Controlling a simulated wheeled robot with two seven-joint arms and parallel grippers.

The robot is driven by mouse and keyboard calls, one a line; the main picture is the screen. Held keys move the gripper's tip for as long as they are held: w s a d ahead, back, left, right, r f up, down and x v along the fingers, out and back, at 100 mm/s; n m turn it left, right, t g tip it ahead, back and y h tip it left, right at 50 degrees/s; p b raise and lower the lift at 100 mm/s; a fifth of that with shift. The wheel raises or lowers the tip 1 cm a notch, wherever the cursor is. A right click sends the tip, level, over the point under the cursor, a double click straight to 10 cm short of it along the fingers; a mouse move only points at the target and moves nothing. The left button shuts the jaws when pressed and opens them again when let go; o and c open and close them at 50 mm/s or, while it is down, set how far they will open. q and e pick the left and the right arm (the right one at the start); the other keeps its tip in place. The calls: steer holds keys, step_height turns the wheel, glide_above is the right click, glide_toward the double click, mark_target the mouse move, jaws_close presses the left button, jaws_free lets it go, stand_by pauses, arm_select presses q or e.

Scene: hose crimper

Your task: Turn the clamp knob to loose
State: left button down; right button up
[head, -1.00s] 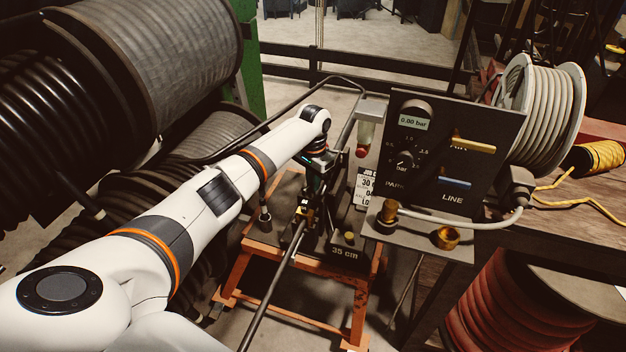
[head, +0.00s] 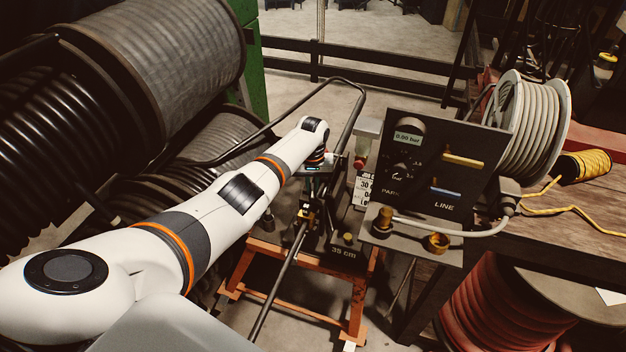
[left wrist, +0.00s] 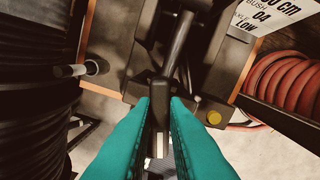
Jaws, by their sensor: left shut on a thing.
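The crimper, a dark machine on an orange stand (head: 355,300), is in the middle of the head view, with a "35 cm" plate (head: 343,252) on its front. My left gripper (head: 314,170) is over its top, mostly hidden by the wrist. In the left wrist view the teal fingers (left wrist: 161,106) are closed around a dark part (left wrist: 159,90) at the end of a thick dark bar (left wrist: 180,45). I cannot tell whether this part is the clamp knob. A grey-tipped peg (left wrist: 95,68) and a yellow knob (left wrist: 214,117) stand apart from the fingers. My right gripper is not in view.
A control panel (head: 425,175) reading 0.00 bar stands right of the crimper, close to my wrist. Large black hose reels (head: 165,55) fill the left. A long dark rod (head: 280,285) juts toward me. A wooden bench (head: 560,245) is at the right.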

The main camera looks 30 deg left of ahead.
arm_select(q)
steer(key=n, duration=0.2)
steer(key=n+p, duration=0.1)
steer(key=shift+a+r+n, duration=0.1)
steer(key=shift+r+n, duration=0.1)
steer(key=shift+n, duration=0.2)
steer(key=n+p, duration=0.1)
steer(key=n, duration=0.2)
steer(key=shift+n+p, duration=0.3)
steer(key=n, duration=0.3)
steer(key=shift+s+a+n+p, duration=0.1)
steer(key=shift+s+n+p, duration=0.05)
steer(key=shift+n+p, duration=0.55)
steer(key=shift+n, duration=1.4)
steer(key=c, duration=1.4)
jaws_free()
steer(key=shift+s+f, duration=0.1)
steer(key=shift+s, duration=0.05)
steer(key=shift+c, duration=0.2)
step_height(320, 180, up, 4)
steer(key=p, duration=0.2)
steer(key=shift+r+p, duration=0.25)
steer(key=shift+p, duration=0.15)
step_height(320, 180, up, 8)
steer(key=shift+f, duration=0.25)
